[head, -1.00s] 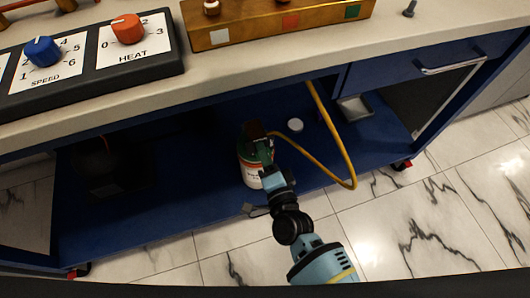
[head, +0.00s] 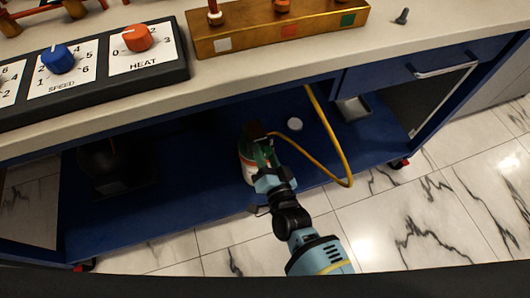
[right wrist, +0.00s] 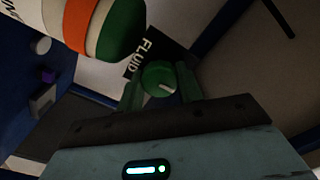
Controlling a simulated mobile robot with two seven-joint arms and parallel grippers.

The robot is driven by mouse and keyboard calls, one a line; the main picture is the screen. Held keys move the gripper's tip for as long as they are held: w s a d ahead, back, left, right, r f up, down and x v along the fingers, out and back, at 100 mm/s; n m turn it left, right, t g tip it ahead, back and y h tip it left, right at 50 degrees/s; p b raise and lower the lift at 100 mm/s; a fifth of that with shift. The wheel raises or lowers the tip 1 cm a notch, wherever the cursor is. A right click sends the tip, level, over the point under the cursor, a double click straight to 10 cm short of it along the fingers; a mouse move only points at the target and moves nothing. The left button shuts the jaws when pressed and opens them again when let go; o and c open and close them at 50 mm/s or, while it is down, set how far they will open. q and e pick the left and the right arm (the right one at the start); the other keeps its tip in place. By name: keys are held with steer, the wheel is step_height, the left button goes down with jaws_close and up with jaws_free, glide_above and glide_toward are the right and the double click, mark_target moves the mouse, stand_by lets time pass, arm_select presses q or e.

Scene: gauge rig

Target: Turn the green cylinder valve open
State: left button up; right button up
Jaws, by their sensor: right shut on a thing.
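The green cylinder (head: 245,170), with a white and orange label, stands on the blue lower shelf under the counter. It also shows in the right wrist view (right wrist: 112,30) at the upper left. The round green valve knob (right wrist: 160,77) with a pale pointer line sits between the fingers of my right gripper (right wrist: 160,88). The fingers are shut on it from both sides. In the head view my right gripper (head: 264,166) reaches in from the front and hides part of the cylinder and the knob. My left gripper is not in view.
A yellow hose (head: 338,181) loops to the right of the cylinder. A white disc (head: 295,124) lies on the blue shelf (head: 200,205). The counter above carries a dial panel (head: 183,72) and a brass block (head: 250,38). A dark object (head: 120,172) stands at the shelf's left.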

stand_by(0.3)
steer(key=o, duration=1)
steer(key=shift+s, duration=0.15)
steer(key=p+v, duration=0.1)
steer(key=v, duration=0.6)
steer(key=shift+s+p, duration=0.25)
steer(key=shift+p, duration=0.1)
steer(key=shift+s+d, duration=0.1)
steer(key=shift+d, duration=0.05)
